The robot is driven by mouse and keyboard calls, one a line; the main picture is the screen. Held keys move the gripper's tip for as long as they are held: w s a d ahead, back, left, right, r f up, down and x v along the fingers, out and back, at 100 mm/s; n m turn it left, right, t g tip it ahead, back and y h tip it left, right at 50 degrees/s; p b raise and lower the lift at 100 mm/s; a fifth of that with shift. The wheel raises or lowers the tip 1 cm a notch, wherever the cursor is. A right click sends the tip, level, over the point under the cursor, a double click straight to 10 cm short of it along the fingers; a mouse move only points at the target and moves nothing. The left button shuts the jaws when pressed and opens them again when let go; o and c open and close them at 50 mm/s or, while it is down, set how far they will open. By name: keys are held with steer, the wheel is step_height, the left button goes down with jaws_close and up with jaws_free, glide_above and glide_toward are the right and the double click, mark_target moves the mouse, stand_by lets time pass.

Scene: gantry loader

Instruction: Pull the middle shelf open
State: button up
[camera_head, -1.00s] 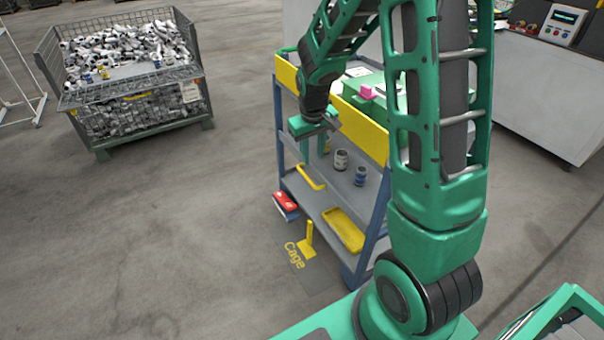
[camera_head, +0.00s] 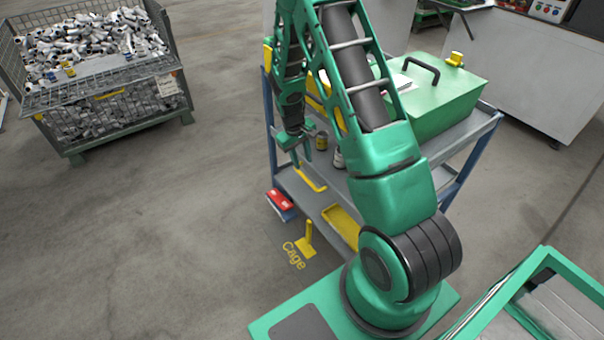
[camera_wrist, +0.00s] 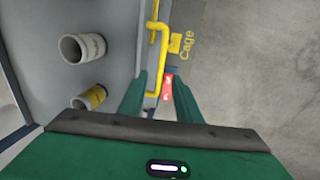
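The trolley has blue posts and a grey middle shelf (camera_wrist: 115,75) with a yellow bar handle (camera_head: 310,180) along its near edge. The handle also shows in the wrist view (camera_wrist: 157,55). My gripper (camera_head: 300,160) is just above the handle and points down. In the wrist view its two green fingers (camera_wrist: 162,85) are apart, and the near end of the handle appears between them. I cannot tell whether the fingers touch it. Two cans stand on the shelf, one labelled yellow (camera_wrist: 92,97) and one white (camera_wrist: 82,47). My arm hides part of the shelf.
A green toolbox (camera_head: 440,95) stands on the trolley top. A yellow tray (camera_head: 342,225) lies on the lower shelf. A wire bin (camera_head: 110,95) is at left. The floor between is clear.

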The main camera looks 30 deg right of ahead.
mark_target(306, 177)
steer(key=f, duration=0.3)
steer(key=d+f, duration=0.1)
steer(key=f, duration=0.5)
steer(key=shift+d, duration=0.25)
jaws_close()
